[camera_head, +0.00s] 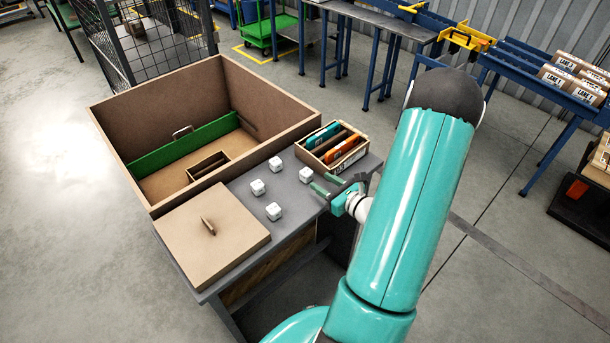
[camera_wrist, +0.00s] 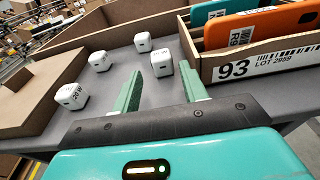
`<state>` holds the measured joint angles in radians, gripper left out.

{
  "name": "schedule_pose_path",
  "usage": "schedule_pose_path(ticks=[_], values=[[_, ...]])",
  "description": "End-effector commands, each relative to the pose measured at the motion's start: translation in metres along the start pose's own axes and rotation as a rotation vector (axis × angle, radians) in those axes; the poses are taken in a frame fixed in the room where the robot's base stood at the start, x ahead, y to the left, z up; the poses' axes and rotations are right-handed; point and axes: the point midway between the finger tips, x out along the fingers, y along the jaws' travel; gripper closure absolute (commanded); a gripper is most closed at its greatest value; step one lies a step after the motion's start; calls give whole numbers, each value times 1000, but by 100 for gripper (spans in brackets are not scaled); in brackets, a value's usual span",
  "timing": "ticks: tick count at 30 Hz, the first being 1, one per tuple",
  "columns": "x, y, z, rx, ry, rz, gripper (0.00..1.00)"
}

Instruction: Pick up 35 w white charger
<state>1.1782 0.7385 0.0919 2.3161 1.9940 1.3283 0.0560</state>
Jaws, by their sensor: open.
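Several small white cube chargers stand apart on the grey tabletop. One (camera_head: 306,174) is closest to my gripper; in the wrist view this charger (camera_wrist: 162,64) sits just beyond and between the fingertips, untouched. Others stand farther off: one (camera_wrist: 143,42) behind it, one (camera_wrist: 100,61) to the left, and one (camera_wrist: 72,96) at lower left whose side seems to read 20 W. The other markings are too small to read, so I cannot tell which is the 35 W one. My gripper (camera_head: 326,184) is open and empty, its green fingers (camera_wrist: 160,78) low over the table.
A carton marked 93 (camera_wrist: 234,70) with teal and orange items stands close right of the fingers in the wrist view. A large open carton (camera_head: 110,150) with a green divider and a flat brown lid (camera_head: 230,235) border the chargers. Bare tabletop lies between them.

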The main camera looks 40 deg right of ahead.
Motion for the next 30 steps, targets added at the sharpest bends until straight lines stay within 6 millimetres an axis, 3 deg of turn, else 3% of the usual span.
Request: schedule_pose_path(ticks=[8,15,23,29,30], values=[[25,3,1,0,-1,6,57],[62,2,2,-1,0,6,57],[67,1,2,-1,0,5,57],[67,1,2,-1,0,5,92],[67,1,2,-1,0,5,92]])
